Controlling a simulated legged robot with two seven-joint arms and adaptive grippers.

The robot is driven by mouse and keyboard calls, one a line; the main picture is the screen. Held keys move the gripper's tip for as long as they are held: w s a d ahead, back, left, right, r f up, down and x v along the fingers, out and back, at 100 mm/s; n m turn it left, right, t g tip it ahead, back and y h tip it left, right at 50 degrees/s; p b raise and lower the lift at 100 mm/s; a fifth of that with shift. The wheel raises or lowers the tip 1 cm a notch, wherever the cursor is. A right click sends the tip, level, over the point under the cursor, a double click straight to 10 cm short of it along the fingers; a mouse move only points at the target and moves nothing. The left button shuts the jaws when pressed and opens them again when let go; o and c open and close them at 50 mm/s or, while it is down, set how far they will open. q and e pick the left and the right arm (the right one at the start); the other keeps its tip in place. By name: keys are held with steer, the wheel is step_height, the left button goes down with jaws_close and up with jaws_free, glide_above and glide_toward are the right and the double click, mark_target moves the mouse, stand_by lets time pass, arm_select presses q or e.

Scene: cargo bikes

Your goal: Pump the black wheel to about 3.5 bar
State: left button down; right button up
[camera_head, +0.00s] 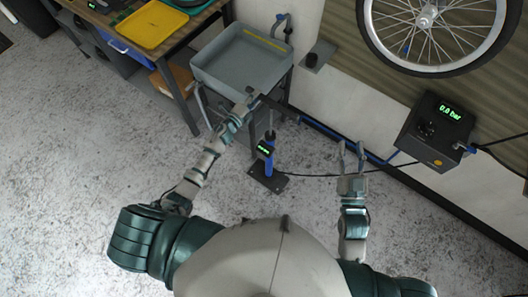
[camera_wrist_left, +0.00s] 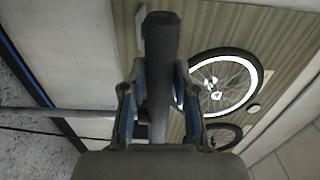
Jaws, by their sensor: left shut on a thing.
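The upright blue floor pump (camera_head: 266,150) stands on a black foot plate (camera_head: 268,177), with a small green display too small to read. My left gripper (camera_head: 250,99) is shut on the dark pump handle (camera_head: 268,103). The handle also shows between the fingers in the left wrist view (camera_wrist_left: 161,45). My right gripper (camera_head: 350,150) is open and empty, right of the pump. A wheel with a black tyre (camera_head: 437,70) hangs at the wall, its top cut off. A black gauge box (camera_head: 433,132) shows "0.0 bar". A thin black hose (camera_head: 325,175) runs from the pump toward the box.
A grey basin (camera_head: 242,65) stands behind the pump. A wooden bench (camera_head: 180,48) with a yellow tray (camera_head: 152,24) is at upper left. A blue pipe (camera_head: 340,138) runs along the wall. The left wrist view shows a second wheel (camera_wrist_left: 223,136). Speckled floor is clear at left.

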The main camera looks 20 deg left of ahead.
arm_select(q)
step_height(320, 180, down, 23)
steer(key=b, duration=1.8)
arm_select(e)
step_height(320, 180, down, 24)
steer(key=g, duration=0.1)
arm_select(q)
steer(key=r+p, duration=1.1)
steer(key=r, duration=0.3)
steer(key=r+p, duration=1.2)
steer(key=r, duration=0.1)
steer(key=shift+w+a+r, duration=0.1)
steer(key=shift+a+r, duration=0.1)
steer(key=shift+r, duration=0.15)
steer(key=shift+f, duration=0.1)
arm_select(e)
step_height(320, 180, up, 29)
steer(key=t, duration=0.1)
steer(key=shift+f, duration=0.2)
arm_select(q)
steer(key=shift+f, duration=0.1)
arm_select(e)
steer(key=shift+f, duration=0.1)
